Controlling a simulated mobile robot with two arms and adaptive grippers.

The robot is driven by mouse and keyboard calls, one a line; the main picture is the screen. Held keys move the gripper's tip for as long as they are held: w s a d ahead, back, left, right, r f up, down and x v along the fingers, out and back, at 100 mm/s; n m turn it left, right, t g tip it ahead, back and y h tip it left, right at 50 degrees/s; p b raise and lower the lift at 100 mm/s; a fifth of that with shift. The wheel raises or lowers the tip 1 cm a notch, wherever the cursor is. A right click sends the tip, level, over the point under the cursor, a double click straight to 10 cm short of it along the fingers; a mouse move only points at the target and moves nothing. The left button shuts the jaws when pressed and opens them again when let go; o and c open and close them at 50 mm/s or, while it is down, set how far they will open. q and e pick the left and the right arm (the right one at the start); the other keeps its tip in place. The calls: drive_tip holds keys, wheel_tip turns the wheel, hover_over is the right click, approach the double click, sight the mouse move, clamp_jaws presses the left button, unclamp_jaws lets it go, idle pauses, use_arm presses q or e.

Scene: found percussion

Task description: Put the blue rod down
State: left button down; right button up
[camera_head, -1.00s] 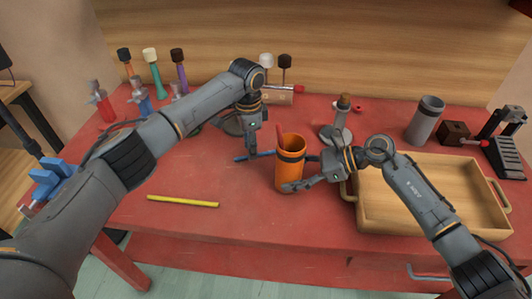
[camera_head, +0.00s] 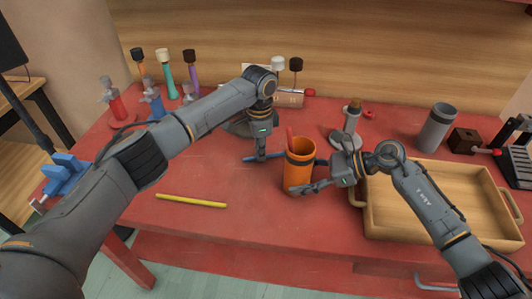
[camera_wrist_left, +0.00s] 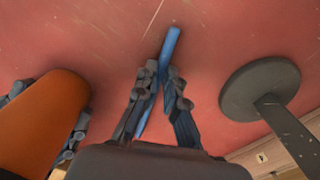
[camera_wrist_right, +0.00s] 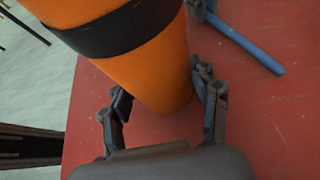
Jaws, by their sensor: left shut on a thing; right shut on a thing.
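The blue rod (camera_head: 248,158) is held by my left gripper (camera_head: 262,155), low over the red table just left of the orange cup. In the left wrist view the blue rod (camera_wrist_left: 171,48) passes between the fingers of my left gripper (camera_wrist_left: 161,85), which are shut on it. Whether it touches the table I cannot tell. My right gripper (camera_head: 305,178) is shut around the orange cup (camera_head: 297,176), which has a dark band and a red stick inside. In the right wrist view the cup (camera_wrist_right: 165,75) stands between the fingers, and the rod (camera_wrist_right: 245,42) shows behind it.
A yellow rod (camera_head: 192,201) lies on the red table (camera_head: 235,225) at the front left. A wooden tray (camera_head: 400,230) is at the right. A metal stand (camera_head: 347,135) stands behind the cup, and a round dark base (camera_wrist_left: 258,90) is near my left gripper. The front middle is clear.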

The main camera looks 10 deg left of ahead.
use_arm(q)
wheel_tip(320, 180, up, 10)
drive_tip(key=shift+f, duration=0.2)
drive_tip(key=shift+r, duration=0.1)
idle(0.6)
wheel_tip(320, 180, down, 10)
idle(0.5)
drive_tip(key=c, duration=1.4)
unclamp_jaws()
drive_tip(key=shift+c, duration=0.2)
